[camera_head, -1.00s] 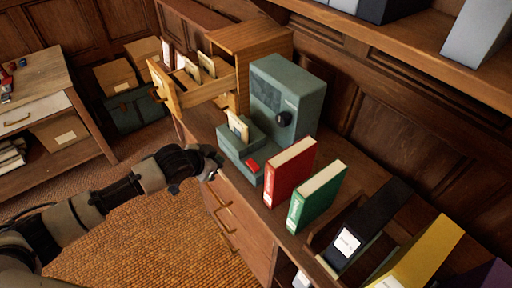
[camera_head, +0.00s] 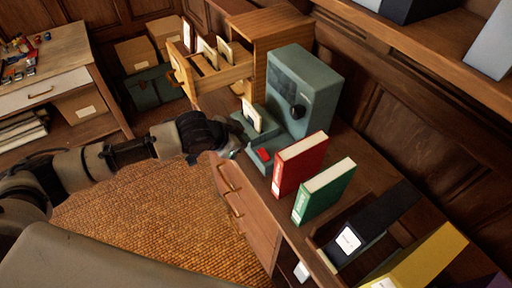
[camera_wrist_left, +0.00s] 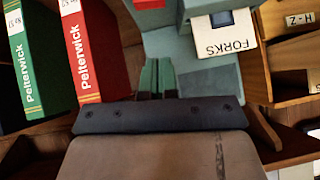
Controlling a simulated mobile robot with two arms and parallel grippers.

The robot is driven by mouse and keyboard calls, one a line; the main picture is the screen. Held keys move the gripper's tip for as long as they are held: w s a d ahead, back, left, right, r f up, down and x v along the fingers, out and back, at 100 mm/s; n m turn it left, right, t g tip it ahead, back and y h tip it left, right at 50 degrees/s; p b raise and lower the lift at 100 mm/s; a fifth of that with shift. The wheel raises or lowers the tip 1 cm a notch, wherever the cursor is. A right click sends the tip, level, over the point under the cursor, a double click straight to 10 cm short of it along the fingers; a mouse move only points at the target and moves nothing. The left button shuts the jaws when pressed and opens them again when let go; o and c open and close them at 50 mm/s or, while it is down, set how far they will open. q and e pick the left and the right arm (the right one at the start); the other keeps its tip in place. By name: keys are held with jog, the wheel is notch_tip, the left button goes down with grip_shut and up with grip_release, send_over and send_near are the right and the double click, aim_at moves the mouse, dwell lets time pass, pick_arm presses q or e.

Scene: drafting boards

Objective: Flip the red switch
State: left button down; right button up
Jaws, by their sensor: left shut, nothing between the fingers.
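The red switch (camera_head: 263,154) sits on the low front part of a grey-green machine (camera_head: 297,88) on the cabinet top. In the left wrist view the switch (camera_wrist_left: 149,4) is cut by the top edge. My left gripper (camera_head: 236,148) is at the front edge of the machine, just left of the switch. In the left wrist view its fingers (camera_wrist_left: 157,75) are shut, empty, and point towards the machine's base, with the switch beyond the tips. Whether they touch the machine I cannot tell. My right gripper is not in view.
A red book (camera_head: 300,164) and a green book (camera_head: 324,191) stand close right of the switch. A card (camera_wrist_left: 233,34) marked FORKS stands in the machine beside it. An open wooden card drawer (camera_head: 211,72) juts out behind. Rug floor lies left of the cabinet.

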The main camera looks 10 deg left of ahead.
pick_arm(q)
jog(key=p, duration=0.2)
send_over(262, 150)
jog(key=s, duration=0.2)
jog(key=f, duration=0.5)
jog(key=shift+s+a+f, duration=0.1)
jog(key=shift+a, duration=0.3)
jog(key=shift+a+f+p, duration=0.15)
jog(key=shift+f+p, duration=0.1)
jog(key=shift+f, duration=0.75)
jog(key=shift+a+f+p, duration=0.15)
jog(key=shift+f+p, duration=0.1)
jog(key=shift+f, duration=0.75)
